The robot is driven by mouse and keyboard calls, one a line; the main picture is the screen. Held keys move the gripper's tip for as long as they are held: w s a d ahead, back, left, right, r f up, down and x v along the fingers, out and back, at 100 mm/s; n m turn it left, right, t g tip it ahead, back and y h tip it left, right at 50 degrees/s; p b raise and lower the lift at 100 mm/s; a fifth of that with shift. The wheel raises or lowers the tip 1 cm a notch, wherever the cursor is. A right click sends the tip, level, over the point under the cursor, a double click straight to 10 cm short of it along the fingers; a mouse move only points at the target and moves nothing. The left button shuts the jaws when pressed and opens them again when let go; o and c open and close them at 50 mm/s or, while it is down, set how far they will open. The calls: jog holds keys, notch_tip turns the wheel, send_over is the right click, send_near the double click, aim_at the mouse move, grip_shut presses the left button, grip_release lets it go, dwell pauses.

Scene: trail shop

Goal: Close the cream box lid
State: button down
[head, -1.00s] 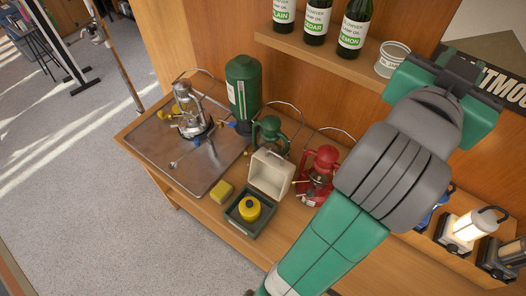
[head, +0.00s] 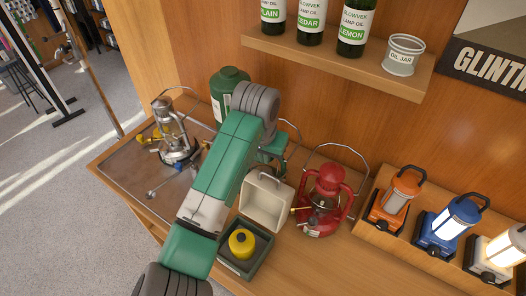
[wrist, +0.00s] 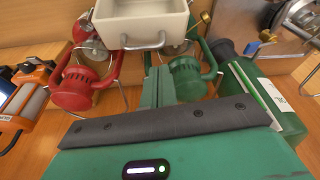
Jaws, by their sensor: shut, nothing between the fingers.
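The box has a dark green base (head: 262,258) and a cream lid (head: 267,203) that stands open, tilted up at the back of the base. A round yellow item (head: 241,243) sits inside the base. In the wrist view the cream lid (wrist: 140,24) is at the top, with a wire loop on its near side. My gripper (wrist: 158,82) is shut and empty, pointing toward the lid from behind, apart from it as far as I can tell.
A red lantern (head: 323,200) stands right of the lid. A green lantern (wrist: 187,80) is close to my fingers in the wrist view. A green canister (head: 229,83) and a metal stove (head: 174,140) stand to the left. Lit lanterns line the right. A shelf (head: 330,67) with bottles hangs above.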

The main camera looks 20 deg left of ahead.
jog(key=x, duration=0.5)
jog(key=shift+f, duration=0.1)
